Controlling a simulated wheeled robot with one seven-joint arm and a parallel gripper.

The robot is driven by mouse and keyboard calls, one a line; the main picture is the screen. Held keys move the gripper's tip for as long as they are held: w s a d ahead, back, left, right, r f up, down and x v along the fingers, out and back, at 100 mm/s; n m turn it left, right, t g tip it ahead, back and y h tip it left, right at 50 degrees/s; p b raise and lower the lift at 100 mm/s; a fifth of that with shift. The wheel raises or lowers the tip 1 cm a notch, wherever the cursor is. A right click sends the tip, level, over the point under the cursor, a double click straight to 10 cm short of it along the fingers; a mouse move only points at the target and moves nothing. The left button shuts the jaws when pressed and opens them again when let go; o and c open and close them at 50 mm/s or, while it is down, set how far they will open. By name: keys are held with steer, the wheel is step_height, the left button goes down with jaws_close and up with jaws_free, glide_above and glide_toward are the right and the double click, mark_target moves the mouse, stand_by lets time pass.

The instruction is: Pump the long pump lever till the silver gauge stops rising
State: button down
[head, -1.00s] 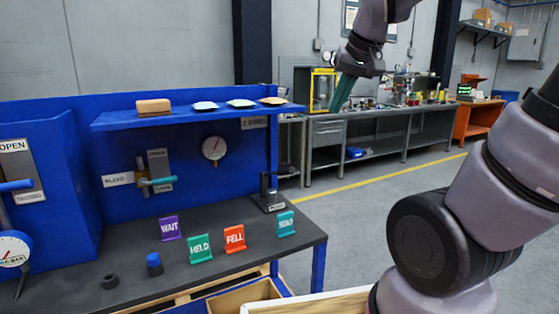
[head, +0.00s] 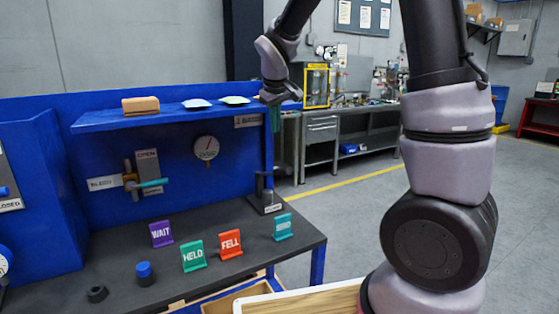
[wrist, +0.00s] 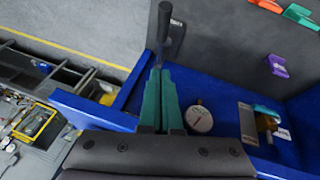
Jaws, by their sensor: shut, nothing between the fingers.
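The pump lever (head: 260,185) is a dark upright handle on a small labelled base at the right back of the bench. It also shows at the top of the wrist view (wrist: 164,22), beyond the fingertips. My gripper (head: 275,128) has teal fingers, pointing down at the shelf's right end, above the lever. In the wrist view its fingers (wrist: 160,75) are together and empty, lined up below the lever in the picture; contact cannot be told. The round white-faced gauge (head: 206,148) is on the blue back panel, and also in the wrist view (wrist: 198,118). Its exact reading is too small to tell.
The blue shelf (head: 170,118) with a tan block juts out beside my gripper. A bleed valve (head: 150,184) with a teal handle is left of the gauge. Purple, green, red and teal signs (head: 230,245) stand on the bench. Floor is free to the right.

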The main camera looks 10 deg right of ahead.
glide_above(280, 170)
steer(key=w+a, duration=0.1)
step_height(280, 170, down, 8)
steer(key=f, duration=0.3)
steer(key=shift+s+d+f, duration=0.25)
steer(key=shift+d+f, duration=0.1)
steer(key=shift+s+d+f, duration=0.15)
steer(key=shift+f, duration=0.3)
